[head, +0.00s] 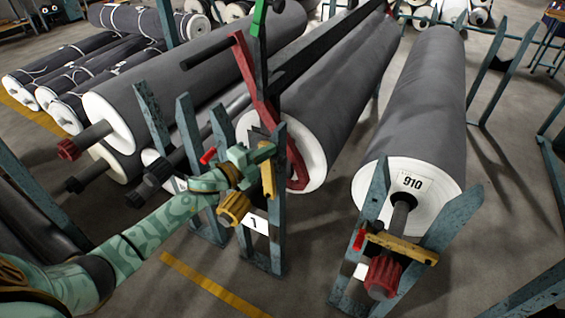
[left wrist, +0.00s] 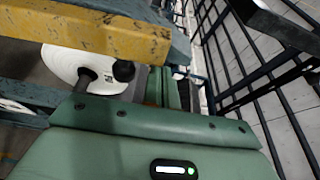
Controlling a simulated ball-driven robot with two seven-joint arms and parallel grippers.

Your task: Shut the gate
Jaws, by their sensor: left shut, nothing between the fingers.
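A yellow gate bar (head: 268,181) stands nearly upright on the teal stand marked 1, in front of a grey roll (head: 340,100) with a white end. The yellow bar also shows large across the top left of the left wrist view (left wrist: 90,30). My left gripper (head: 268,152) is shut and empty, with its tip close to the upper end of this bar; I cannot tell whether they touch. A yellow shaft end (head: 234,208) sits just below my wrist. My green gripper body fills the bottom of the left wrist view. My right gripper is not in view.
A second stand at the right holds roll 910 (head: 425,110), with its yellow bar (head: 401,247) across the shaft above a red shaft end (head: 383,277). Other grey rolls (head: 190,85) lie at the left. A dark bar and red lever (head: 256,85) rise behind my gripper.

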